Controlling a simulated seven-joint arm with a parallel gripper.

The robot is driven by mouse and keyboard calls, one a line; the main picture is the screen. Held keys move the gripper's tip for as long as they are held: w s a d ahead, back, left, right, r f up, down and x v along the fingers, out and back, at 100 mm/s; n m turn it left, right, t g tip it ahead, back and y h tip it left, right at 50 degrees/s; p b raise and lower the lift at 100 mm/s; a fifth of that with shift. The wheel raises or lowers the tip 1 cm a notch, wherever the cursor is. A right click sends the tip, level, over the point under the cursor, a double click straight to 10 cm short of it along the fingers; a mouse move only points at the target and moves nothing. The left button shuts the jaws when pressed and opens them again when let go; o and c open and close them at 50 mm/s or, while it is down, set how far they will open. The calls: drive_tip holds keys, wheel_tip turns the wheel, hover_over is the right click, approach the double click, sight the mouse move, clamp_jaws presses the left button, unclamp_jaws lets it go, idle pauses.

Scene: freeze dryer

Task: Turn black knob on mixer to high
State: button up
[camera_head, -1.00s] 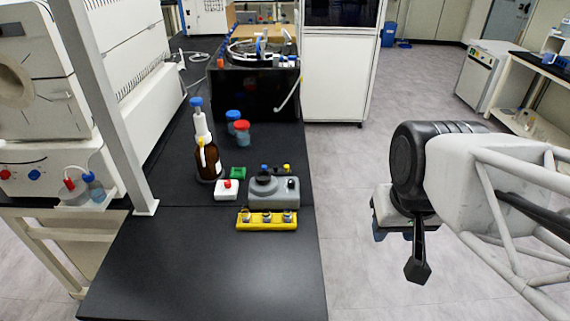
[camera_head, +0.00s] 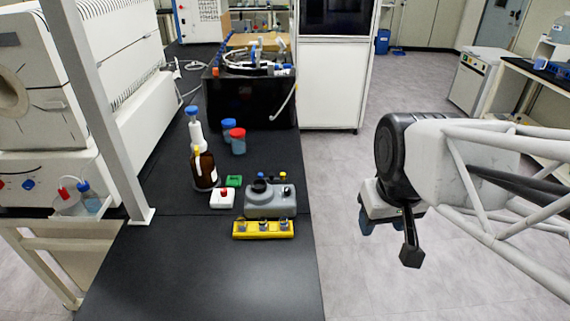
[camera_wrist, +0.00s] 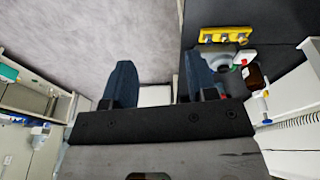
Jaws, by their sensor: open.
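The grey mixer (camera_head: 270,203) stands on the black bench near its right edge. It has a dark round cup on its top left and a small black knob (camera_head: 287,192) on its right side. My gripper (camera_head: 380,218) is open and empty, out to the right of the bench over the floor, apart from the mixer. In the wrist view, my gripper's two blue fingers (camera_wrist: 160,82) are spread wide. The mixer (camera_wrist: 225,58) shows there beside the right finger, which partly hides it; I cannot make out the knob there.
A yellow rack (camera_head: 263,231) lies just in front of the mixer. A white box with a red button (camera_head: 222,198), a brown bottle (camera_head: 204,170) and blue- and red-capped containers (camera_head: 237,141) stand left and behind. The bench front is clear.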

drive_tip(key=w+a+f+n, duration=0.1)
drive_tip(key=w+n, duration=0.2)
drive_tip(key=w, duration=0.3)
drive_tip(key=w+a+n, duration=0.2)
drive_tip(key=w, duration=0.4)
drive_tip(key=n+g, duration=0.2)
drive_tip(key=n, duration=1)
hover_over(288, 188)
drive_tip(key=f, duration=1.5)
drive_tip(key=shift+s+d+f, duration=0.15)
drive_tip(key=shift+s+f, duration=0.2)
drive_tip(key=shift+w+a+f+n, duration=0.25)
drive_tip(key=shift+w+f+n, duration=0.05)
drive_tip(key=shift+f, duration=0.05)
drive_tip(key=shift+f, duration=3.95)
drive_tip(key=c, duration=0.9)
